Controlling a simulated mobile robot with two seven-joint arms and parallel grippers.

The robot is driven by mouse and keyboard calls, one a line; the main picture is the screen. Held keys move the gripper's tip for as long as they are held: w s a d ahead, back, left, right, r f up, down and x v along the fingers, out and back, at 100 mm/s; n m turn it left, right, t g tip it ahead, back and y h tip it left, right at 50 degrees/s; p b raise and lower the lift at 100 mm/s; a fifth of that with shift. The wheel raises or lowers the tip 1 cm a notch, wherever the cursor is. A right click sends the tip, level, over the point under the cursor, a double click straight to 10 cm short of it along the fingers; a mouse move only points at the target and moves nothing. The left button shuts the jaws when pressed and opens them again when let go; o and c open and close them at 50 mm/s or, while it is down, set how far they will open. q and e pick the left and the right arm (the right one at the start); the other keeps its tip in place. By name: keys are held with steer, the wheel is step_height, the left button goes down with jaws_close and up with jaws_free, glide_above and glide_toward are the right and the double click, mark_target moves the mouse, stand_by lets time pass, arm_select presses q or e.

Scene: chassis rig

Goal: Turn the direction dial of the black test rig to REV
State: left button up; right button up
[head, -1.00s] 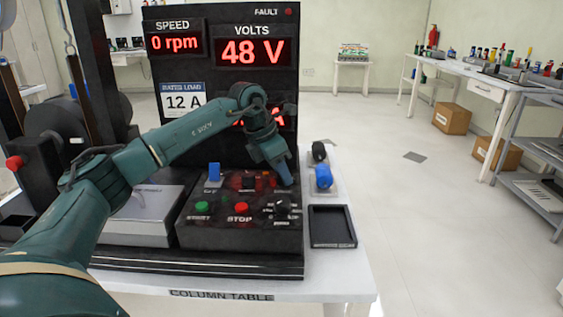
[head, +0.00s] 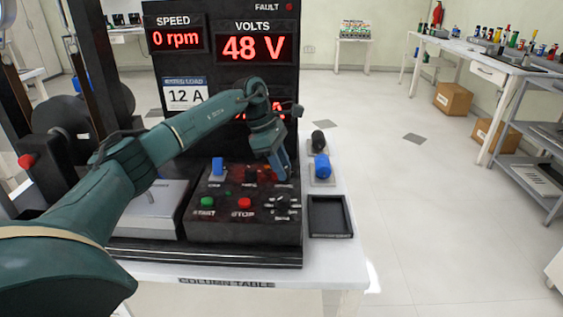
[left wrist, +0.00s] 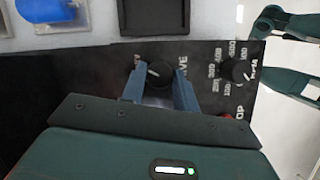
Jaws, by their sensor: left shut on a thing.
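The black test rig's control panel (head: 225,228) stands on the white table. My left gripper (head: 285,178) reaches down to the panel's back right corner. In the left wrist view, my left gripper (left wrist: 160,88) has its blue fingers on either side of the direction dial (left wrist: 160,73), a black knob, and is shut on it. The knob's white mark lies toward the upper left in that view. A partly covered label ending in V is to its left, and one ending in VE to its right. My fingers hide the dial in the head view. My right gripper is not seen.
A second dial (left wrist: 240,71) with a number scale is close by. A blue knob (head: 322,167) and a black tray (head: 330,216) lie to the right.

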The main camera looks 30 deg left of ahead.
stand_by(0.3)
arm_select(q)
steer(key=o, duration=1)
steer(key=shift+r, duration=0.1)
steer(key=v, duration=1.3)
steer(key=shift+w+p, duration=0.1)
steer(key=shift+p, duration=0.3)
